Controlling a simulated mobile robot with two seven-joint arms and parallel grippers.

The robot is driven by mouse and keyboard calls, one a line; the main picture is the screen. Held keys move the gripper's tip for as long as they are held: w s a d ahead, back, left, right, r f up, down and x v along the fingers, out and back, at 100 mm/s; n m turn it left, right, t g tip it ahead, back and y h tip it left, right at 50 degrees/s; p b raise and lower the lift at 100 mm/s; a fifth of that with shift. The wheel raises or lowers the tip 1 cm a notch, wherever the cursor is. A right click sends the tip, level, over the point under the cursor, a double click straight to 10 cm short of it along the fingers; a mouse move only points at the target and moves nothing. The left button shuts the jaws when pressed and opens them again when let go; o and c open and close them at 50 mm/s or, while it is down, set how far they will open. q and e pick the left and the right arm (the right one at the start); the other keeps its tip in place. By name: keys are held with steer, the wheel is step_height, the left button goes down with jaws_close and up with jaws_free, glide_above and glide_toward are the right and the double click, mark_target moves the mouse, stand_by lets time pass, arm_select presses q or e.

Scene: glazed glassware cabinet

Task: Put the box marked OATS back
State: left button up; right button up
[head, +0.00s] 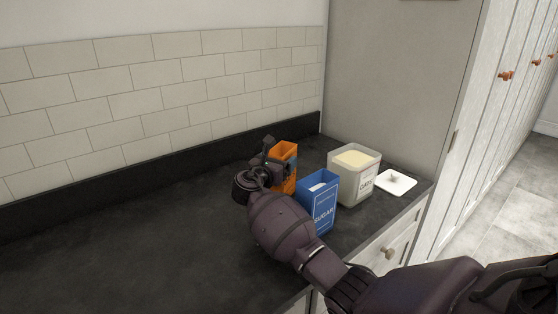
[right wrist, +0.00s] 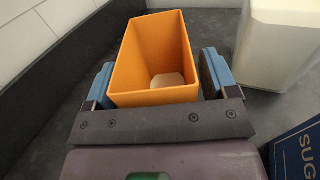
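An orange open-topped box (head: 288,152) stands on the dark counter near the back wall; no marking on it is readable. My right gripper (head: 265,168) is at this box. In the right wrist view the orange box (right wrist: 152,65) is between the two fingers, one on each side; whether both press on it cannot be told. The box looks nearly empty, with a pale patch at its bottom. A clear canister (head: 354,178) of pale contents stands to the right, with a small label that seems to read OATS. My left gripper is not in view.
A blue box marked SUGAR (head: 320,202) stands close in front of the orange box, beside my right arm. A white lid (head: 395,182) lies right of the canister near the counter edge. A tall cabinet side (head: 395,80) closes the right end. The left counter (head: 130,240) is clear.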

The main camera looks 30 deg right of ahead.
steer(key=shift+r, duration=0.1)
steer(key=p+v, duration=0.1)
steer(key=v, duration=1.1)
stand_by(0.4)
